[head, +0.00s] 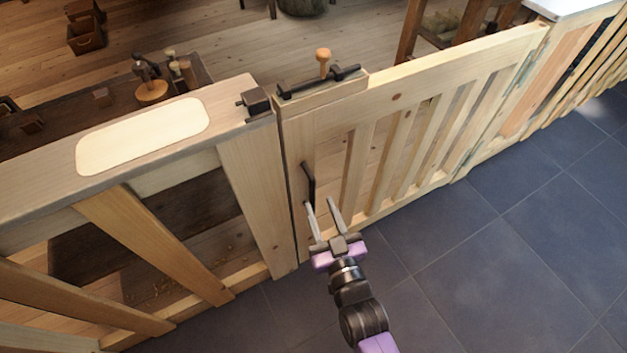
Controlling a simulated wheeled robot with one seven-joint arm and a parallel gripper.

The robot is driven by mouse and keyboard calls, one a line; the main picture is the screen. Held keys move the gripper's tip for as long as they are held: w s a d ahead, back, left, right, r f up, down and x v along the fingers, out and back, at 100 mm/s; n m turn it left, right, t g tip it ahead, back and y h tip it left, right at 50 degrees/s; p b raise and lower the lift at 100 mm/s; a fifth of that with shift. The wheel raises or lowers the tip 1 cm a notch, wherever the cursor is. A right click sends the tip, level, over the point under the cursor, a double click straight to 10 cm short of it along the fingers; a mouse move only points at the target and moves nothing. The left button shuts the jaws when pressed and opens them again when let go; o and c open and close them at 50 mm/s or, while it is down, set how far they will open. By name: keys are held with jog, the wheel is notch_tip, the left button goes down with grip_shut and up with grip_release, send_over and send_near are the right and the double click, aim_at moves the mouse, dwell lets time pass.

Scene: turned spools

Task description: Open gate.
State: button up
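The wooden gate (385,135) is slatted and stands in line with the fence, looking closed. Its hinges are at the right end. A dark bolt (317,82) with an upright wooden knob (323,58) lies on top of its left end. A dark catch (254,102) sits on the fence post beside it; the bolt's tip looks apart from the catch. A dark vertical handle (308,182) is on the gate's front near its left edge. My gripper (322,208) is open, just below and in front of the handle. I cannot tell if a finger touches the handle.
A fence (245,190) with a wide top rail runs left of the gate, a pale rounded plate (143,135) on it. Behind stands a dark bench (195,75) with turned pieces. The dark tiled floor (500,240) in front of the gate is clear.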

aim_at(313, 188)
jog(key=x, duration=0.7)
jog(key=shift+w, duration=0.2)
jog(key=shift+r, duration=0.1)
jog(key=shift+c, duration=0.5)
grip_shut()
dwell(0.6)
